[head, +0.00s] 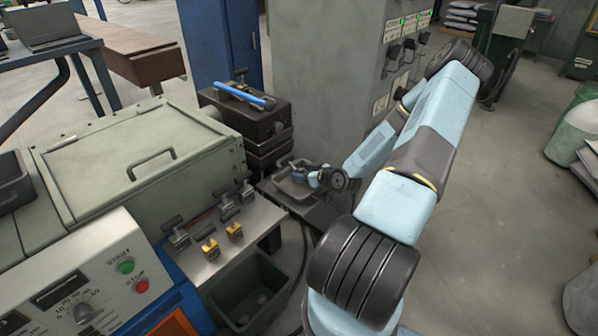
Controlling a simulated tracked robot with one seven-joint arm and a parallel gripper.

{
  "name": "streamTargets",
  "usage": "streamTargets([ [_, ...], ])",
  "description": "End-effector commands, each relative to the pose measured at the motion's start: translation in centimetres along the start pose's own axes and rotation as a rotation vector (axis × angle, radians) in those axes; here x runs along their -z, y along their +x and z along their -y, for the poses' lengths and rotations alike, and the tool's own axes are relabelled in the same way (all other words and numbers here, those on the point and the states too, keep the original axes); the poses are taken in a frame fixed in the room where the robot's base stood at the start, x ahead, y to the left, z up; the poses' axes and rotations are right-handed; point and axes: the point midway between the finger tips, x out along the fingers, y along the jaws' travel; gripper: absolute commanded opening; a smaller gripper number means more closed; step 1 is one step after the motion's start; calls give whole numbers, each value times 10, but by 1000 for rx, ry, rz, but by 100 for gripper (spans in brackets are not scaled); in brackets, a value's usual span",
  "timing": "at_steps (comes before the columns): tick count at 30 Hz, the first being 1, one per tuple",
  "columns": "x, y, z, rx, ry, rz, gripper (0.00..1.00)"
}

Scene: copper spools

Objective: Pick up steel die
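Several small blocks with T-shaped handles stand on a steel ledge (262,215) at the front of the green-grey machine. Some are dark grey steel-looking dies, one at the left (177,236), one in the middle (226,207) and one at the back right (244,188). Two others are yellow, at the front (209,247) and right (234,231). I cannot tell from the view which grey one is the steel die. My gripper (298,172) is at the end of my light blue arm, over a dark tray right of the ledge. It is small; its fingers and anything between them are unclear.
The dark tray (284,194) sits low behind the ledge. A dark block (247,119) with a blue bar (244,96) on top stands behind it. A green bin (248,300) is below the ledge. A control panel (85,283) is at lower left. Open floor lies right.

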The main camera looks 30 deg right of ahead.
Motion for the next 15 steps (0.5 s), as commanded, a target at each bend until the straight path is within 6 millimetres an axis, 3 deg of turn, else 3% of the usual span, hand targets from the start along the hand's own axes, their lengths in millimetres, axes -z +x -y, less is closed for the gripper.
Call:
streamTargets([
  [2,0,0,0,0,0,0,61],
  [15,0,0,0,0,0,0,19],
])
